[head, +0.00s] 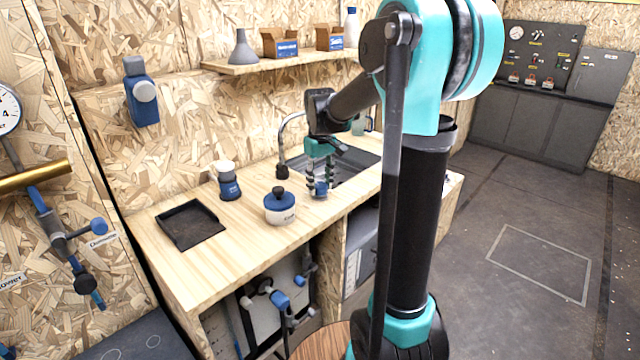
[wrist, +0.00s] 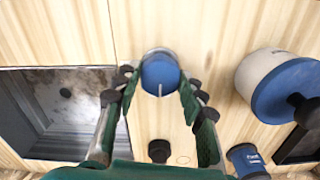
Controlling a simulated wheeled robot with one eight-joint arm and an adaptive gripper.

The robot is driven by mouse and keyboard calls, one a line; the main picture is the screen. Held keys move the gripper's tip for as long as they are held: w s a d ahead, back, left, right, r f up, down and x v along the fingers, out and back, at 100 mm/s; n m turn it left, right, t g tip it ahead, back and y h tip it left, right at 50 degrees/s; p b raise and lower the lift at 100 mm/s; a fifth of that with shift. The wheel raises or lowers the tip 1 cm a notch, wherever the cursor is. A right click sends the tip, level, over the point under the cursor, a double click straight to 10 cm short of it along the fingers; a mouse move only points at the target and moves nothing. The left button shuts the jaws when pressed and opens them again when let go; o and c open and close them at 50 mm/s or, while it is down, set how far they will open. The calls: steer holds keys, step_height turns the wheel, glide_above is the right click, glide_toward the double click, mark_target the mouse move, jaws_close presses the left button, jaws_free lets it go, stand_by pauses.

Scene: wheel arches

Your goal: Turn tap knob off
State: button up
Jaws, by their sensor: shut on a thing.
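The tap knob is a blue round cap with a white line on a pale base, on the wooden counter in front of the sink. It shows in the head view (head: 320,188) and in the wrist view (wrist: 160,72). Its white line points toward the bottom of the wrist picture. My gripper (head: 319,180) comes down on the knob from above, with its green fingers on either side of it; the fingers also show in the wrist view (wrist: 158,84). They are shut on the knob. The curved metal tap (head: 288,122) stands behind, by the sink (head: 350,165).
A white and blue jar (head: 280,213) stands close left of my gripper. A blue and black container (head: 229,187) and a black tray (head: 190,224) are further left. A shelf (head: 250,66) with a funnel and boxes is above. The floor to the right is clear.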

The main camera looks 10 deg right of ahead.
mark_target(320, 185)
steer(key=o, duration=1.2)
steer(key=shift+c, duration=0.2)
step_height(320, 185, up, 12)
